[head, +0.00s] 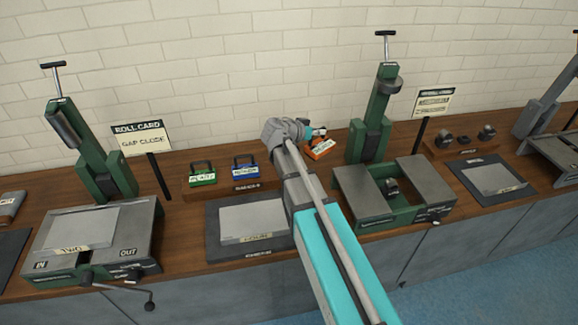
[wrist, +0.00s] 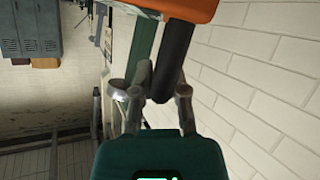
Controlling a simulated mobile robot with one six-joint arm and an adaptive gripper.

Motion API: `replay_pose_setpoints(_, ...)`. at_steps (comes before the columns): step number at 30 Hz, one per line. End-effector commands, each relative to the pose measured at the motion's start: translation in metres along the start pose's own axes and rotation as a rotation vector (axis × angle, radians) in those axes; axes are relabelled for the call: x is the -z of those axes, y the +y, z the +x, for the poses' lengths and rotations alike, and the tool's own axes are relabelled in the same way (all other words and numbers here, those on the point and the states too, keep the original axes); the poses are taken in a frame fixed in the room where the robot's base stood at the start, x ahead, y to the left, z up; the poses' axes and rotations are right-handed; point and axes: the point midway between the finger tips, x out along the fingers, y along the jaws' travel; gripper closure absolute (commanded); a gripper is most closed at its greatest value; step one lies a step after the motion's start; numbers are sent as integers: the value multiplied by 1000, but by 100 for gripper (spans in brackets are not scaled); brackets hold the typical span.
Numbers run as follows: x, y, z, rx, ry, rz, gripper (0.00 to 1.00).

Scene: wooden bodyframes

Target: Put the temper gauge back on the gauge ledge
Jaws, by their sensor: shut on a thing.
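An orange gauge (head: 320,149) with a white label hangs by its dark handle from my gripper (head: 308,132), above the back of the bench. In the wrist view my gripper (wrist: 160,92) is shut on the dark handle (wrist: 176,58), and the orange body (wrist: 190,8) is cut off at the top edge. The wooden gauge ledge (head: 212,192) is left of my gripper. A green gauge (head: 202,175) and a blue gauge (head: 245,169) stand upright on it. Its right end is partly hidden by my arm. The small label words are too blurred to read surely.
A green press (head: 372,130) stands close on the right of the orange gauge, another (head: 85,145) at far left. A dark mat with a metal sheet (head: 252,220) lies before the ledge. The roll card sign (head: 142,138) stands left of it. The brick wall (head: 230,70) is behind.

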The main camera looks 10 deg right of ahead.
Motion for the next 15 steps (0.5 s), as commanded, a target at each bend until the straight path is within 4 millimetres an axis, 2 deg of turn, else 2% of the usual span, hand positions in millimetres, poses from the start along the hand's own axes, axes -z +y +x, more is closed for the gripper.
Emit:
replay_pose_setpoints(10,2,5,6,-11,-2,4,100)
replay_pose_setpoints(15,-2,7,-2,3,1,-7,100)
